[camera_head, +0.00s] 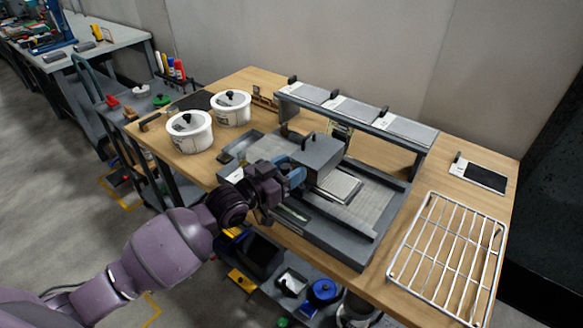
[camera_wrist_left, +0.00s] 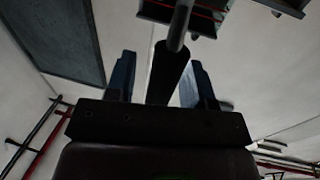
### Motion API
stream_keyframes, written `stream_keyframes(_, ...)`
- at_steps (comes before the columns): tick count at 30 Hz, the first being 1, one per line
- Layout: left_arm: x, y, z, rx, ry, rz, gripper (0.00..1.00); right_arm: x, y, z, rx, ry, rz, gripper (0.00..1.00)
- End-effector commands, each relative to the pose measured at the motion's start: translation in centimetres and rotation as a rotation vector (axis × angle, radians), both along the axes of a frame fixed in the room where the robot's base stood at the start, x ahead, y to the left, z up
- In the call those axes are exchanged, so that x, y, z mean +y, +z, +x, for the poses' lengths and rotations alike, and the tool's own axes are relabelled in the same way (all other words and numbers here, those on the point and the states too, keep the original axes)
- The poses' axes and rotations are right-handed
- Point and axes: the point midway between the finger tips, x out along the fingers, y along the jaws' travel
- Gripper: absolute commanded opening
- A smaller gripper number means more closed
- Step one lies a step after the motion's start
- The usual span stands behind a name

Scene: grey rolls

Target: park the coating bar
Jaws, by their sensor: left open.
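The grey coating machine (camera_head: 385,205) stands on the wooden table, with a flat bed and a raised grey block (camera_head: 318,152). A small pale plate (camera_head: 341,186) lies on the bed beside the block. My left gripper (camera_head: 293,176) is at the near left side of the block, its blue fingers close to it. In the left wrist view the fingers (camera_wrist_left: 163,82) are apart, and a dark rod (camera_wrist_left: 171,66) runs between them with a gap on each side. I cannot tell for sure whether this rod is the coating bar. My right gripper is out of view.
Two white lidded pots (camera_head: 190,132) stand at the left. A long raised stand with pale panels (camera_head: 352,109) runs behind the machine. A wire rack (camera_head: 447,258) lies at the right front, a dark-screened device (camera_head: 483,176) behind it. Bare table shows between them.

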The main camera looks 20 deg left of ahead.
Motion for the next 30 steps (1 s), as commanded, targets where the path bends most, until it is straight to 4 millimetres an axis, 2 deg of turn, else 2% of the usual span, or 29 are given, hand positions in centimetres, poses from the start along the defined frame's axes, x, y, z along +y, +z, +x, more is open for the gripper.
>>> stream_keyframes(11, -0.35, 0.02, 0.51, 0.000, 0.000, 0.000, 0.48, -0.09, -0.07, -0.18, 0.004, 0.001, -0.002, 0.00)
stream_keyframes(14, -0.34, 0.02, 0.51, 0.000, 0.000, 0.000, 0.36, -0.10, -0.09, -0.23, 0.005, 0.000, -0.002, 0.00)
stream_keyframes(21, -0.32, 0.01, 0.49, 0.000, 0.000, 0.000, 0.00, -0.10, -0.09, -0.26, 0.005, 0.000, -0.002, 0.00)
stream_keyframes(30, -0.67, 0.12, 0.37, 0.000, 0.000, -0.001, 0.00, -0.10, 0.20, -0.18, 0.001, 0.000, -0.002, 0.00)
